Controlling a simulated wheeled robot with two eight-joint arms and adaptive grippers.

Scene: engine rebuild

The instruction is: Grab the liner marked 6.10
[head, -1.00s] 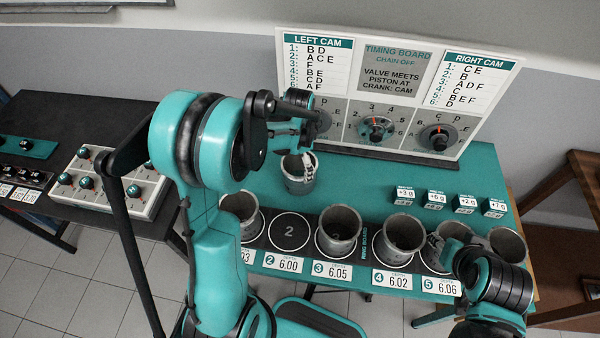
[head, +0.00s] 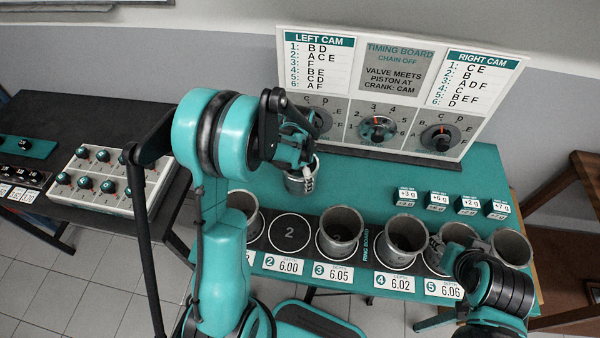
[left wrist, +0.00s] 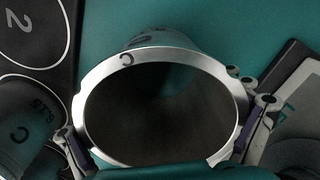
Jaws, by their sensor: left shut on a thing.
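My left gripper (head: 304,172) is shut on a grey metal cylinder liner (head: 297,188) on the teal bench behind the row of bores. In the left wrist view the held liner (left wrist: 133,57) is seen from above, its rim marked C, with a finger at each side; its depth number does not show. Whether its base touches the bench is unclear. Other liners stand in the row: one at position 1 (head: 247,214), one at 3 (head: 338,245), one at 4 (head: 403,245) and more at the right end. My right gripper (head: 452,258) is over position 5; its fingers are unclear.
Position 2 (head: 289,232) is an empty ring with a 6.00 card (head: 284,266). Another liner (left wrist: 25,130) is at the left of the wrist view. Bench between held liner and blocks is clear.

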